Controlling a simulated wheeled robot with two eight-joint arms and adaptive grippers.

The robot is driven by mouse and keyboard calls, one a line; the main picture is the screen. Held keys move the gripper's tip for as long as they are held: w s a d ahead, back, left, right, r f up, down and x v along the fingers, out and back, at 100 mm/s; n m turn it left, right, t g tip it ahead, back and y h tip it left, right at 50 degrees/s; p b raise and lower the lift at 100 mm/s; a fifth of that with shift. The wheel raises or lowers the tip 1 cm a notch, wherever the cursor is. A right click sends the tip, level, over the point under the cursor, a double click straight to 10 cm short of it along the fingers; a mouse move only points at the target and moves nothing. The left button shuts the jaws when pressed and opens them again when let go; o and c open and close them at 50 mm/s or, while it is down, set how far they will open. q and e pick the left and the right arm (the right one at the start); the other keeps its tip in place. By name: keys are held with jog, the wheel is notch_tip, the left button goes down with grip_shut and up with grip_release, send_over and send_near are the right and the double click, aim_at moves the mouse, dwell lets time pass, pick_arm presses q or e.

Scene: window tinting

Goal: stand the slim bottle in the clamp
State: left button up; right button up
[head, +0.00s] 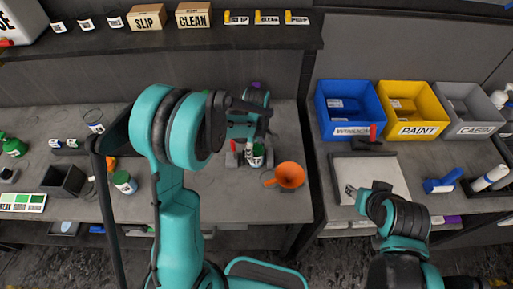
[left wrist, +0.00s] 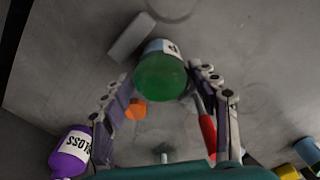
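The slim bottle (head: 257,156), green with a white label, stands at the small clamp (head: 234,160) on the left bench. I cannot tell whether it is seated in the clamp. In the left wrist view its green end (left wrist: 160,77) lies between the fingers of my left gripper (left wrist: 162,78). The fingers are apart, with narrow gaps beside the bottle. The clamp's red handle (left wrist: 208,132) shows beside the right finger. In the head view my left gripper (head: 256,140) is partly hidden by my arm. My right gripper (head: 353,192) is over the pale board, its opening unclear.
An orange funnel (head: 289,175) lies to the right of the clamp. A purple bottle (left wrist: 70,152) stands close to my left gripper. Blue (head: 349,131), yellow and grey bins line the right bench. A gap separates the benches.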

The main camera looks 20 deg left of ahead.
pick_arm(q)
jog(key=shift+o, duration=0.2)
jog(key=shift+r, duration=0.25)
notch_tip(320, 180, up, 11)
jog(key=p, duration=0.2)
jog(key=shift+p, duration=0.3)
jog(key=shift+s+r, duration=0.1)
jog(key=shift+r, duration=0.45)
jog(key=s+a+r+m+t, duration=0.1)
jog(key=s+r+m+t, duration=0.2)
jog(key=s+m, duration=0.4)
jog(key=s+a+r+m+t, duration=0.1)
jog(key=s+r+m+t, duration=0.2)
jog(key=s+m, duration=0.4)
jog(key=shift+s+a+t, duration=0.4)
jog(key=shift+s+t, duration=0.2)
jog(key=shift+s, duration=0.75)
